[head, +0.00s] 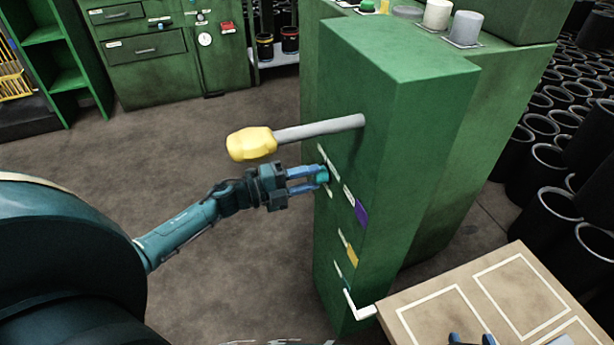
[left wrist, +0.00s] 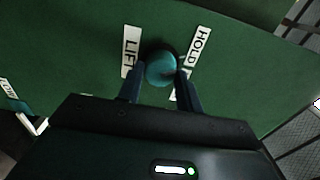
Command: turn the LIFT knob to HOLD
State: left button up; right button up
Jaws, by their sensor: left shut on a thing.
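The LIFT knob is a round teal knob (left wrist: 160,68) on the green cabinet front, seen close in the left wrist view. A LIFT label (left wrist: 131,52) is to its left and a HOLD label (left wrist: 199,47) to its right. Another label below right is partly hidden by a finger. My left gripper (head: 323,174) is shut on the knob, one finger on each side. I cannot make out a pointer mark on the knob. Blue fingertips of my right gripper (head: 471,339) show apart at the bottom edge of the head view, over the table.
A grey lever with a yellow grip (head: 252,144) sticks out of the green cabinet (head: 400,65) just above my left gripper. A pale lever (head: 358,309) is low on the cabinet. A table with white outlines (head: 470,279) stands at lower right. Black sleeves (head: 547,205) crowd the right.

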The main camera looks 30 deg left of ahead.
dwell(0.3)
pick_arm(q)
jog(key=o, duration=1)
jog(key=p+v, duration=0.1)
jog(key=v, duration=1.2)
